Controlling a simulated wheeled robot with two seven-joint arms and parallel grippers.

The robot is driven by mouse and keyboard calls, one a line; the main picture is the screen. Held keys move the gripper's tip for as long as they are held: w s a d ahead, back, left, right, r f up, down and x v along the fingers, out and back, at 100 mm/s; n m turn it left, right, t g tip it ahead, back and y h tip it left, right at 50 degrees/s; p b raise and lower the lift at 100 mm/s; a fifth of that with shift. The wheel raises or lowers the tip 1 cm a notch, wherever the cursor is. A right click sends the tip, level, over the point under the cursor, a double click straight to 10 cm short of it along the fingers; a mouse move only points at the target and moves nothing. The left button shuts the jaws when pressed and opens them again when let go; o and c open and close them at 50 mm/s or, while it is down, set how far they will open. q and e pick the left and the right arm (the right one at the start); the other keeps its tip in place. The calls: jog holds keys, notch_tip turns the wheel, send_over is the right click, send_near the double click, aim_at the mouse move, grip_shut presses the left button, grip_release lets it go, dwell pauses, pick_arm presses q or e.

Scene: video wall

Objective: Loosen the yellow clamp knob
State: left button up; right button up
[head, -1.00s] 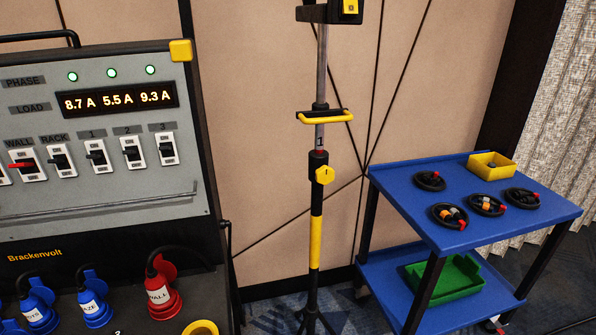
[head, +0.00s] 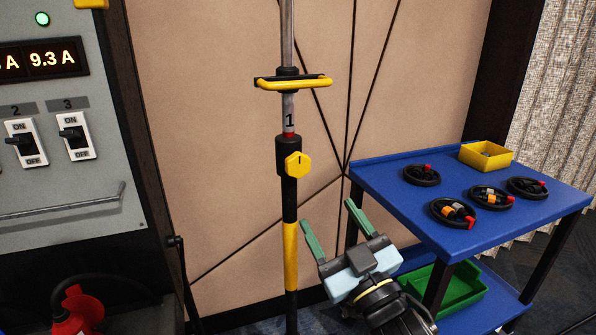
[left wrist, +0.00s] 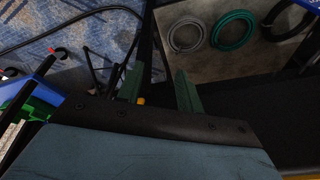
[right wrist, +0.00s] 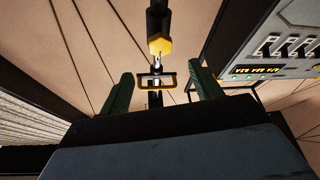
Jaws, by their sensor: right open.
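The yellow clamp knob (head: 298,165) sits on the front of the black collar (head: 287,145) of an upright stand. Its face has a dark mark near the top. It also shows in the right wrist view (right wrist: 160,46), beyond the fingertips. My right gripper (head: 327,213) is open and empty, below and to the right of the knob, with its green fingers pointing up. It touches nothing that I can see. My left gripper shows only in the left wrist view (left wrist: 158,72). Its fingers are apart with nothing visibly held, over the floor area.
A yellow handle (head: 295,84) crosses the pole above the knob. A blue cart (head: 400,187) with several black wheel-like items, a yellow bin (head: 486,155) and a green tray (head: 460,290) stands right. A grey switch panel (head: 60,190) stands left. Coiled cables (left wrist: 187,35) lie below.

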aim_at(300, 168)
jog(key=b+x, duration=0.2)
jog(key=x, duration=1)
jog(key=shift+r, duration=0.25)
pick_arm(q)
notch_tip(300, 168, up, 6)
jog(key=s+d, duration=0.1)
jog(key=shift+d, duration=0.25)
pick_arm(e)
jog(key=shift+w+a+r, duration=0.2)
jog(key=shift+w, duration=0.2)
pick_arm(q)
jog(key=shift+f, duration=0.1)
pick_arm(e)
jog(key=c, duration=1)
jog(key=n+g+y+p, duration=0.1)
jog(key=n+p, duration=0.2)
jog(key=p, duration=0.1)
jog(key=shift+r+n+y, duration=0.1)
jog(key=shift+n+y, duration=0.2)
jog(key=shift+n, duration=0.1)
pick_arm(q)
jog(key=a+f, duration=0.4)
jog(key=f, duration=0.7)
jog(key=shift+w+f, duration=0.15)
jog(key=shift+f, duration=0.15)
jog(key=shift+a, duration=0.1)
